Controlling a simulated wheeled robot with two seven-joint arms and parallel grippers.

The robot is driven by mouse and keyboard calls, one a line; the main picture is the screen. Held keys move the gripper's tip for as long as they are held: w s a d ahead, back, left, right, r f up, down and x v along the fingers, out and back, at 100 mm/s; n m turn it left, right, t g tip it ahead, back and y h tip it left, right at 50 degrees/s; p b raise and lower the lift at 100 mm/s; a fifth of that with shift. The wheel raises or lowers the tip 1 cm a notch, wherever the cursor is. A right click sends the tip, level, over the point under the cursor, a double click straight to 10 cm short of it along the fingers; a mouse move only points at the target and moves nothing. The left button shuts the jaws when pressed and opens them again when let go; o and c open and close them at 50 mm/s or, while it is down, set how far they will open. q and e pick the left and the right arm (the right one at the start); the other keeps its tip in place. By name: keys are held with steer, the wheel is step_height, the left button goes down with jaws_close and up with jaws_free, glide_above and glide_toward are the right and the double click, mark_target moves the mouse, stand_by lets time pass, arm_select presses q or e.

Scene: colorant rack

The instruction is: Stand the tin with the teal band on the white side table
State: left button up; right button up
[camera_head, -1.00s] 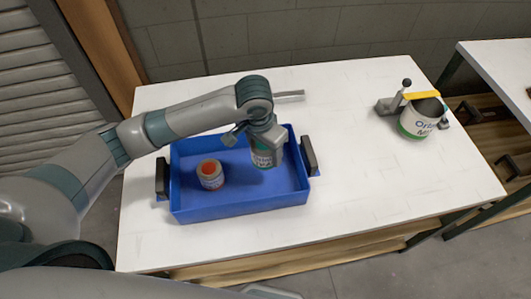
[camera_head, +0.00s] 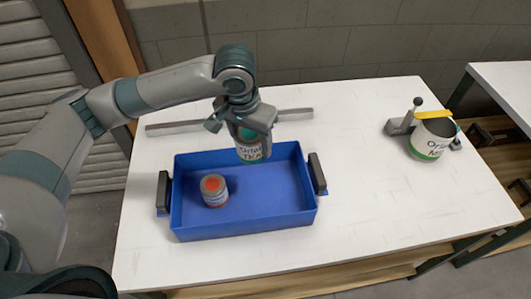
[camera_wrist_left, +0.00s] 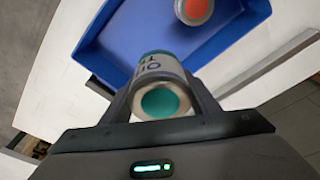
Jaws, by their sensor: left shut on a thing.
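The tin with the teal band (camera_head: 252,150) is held upright or nearly so by my left gripper (camera_head: 248,126), above the back rim of the blue tray. In the left wrist view the tin (camera_wrist_left: 163,68) is between the fingers of the left gripper (camera_wrist_left: 158,92), with a teal round end facing the camera and dark lettering on its side. A white table (camera_head: 505,85), apart from the main one, stands at the right edge. My right gripper is not in view.
The blue tray (camera_head: 245,228) with dark handles sits on the white main table (camera_head: 370,220). A tin with an orange top (camera_head: 213,190) stands in it. A larger green-banded can (camera_head: 431,140) with a grey fixture is at the right. A grey bar (camera_head: 180,127) lies behind the tray.

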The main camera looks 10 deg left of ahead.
arm_select(q)
steer(key=s+a+r+n+b, duration=0.2)
steer(key=a+r, duration=0.2)
steer(key=r, duration=0.1)
steer(key=shift+s+a+r+n, duration=0.3)
steer(key=shift+a+r, duration=0.1)
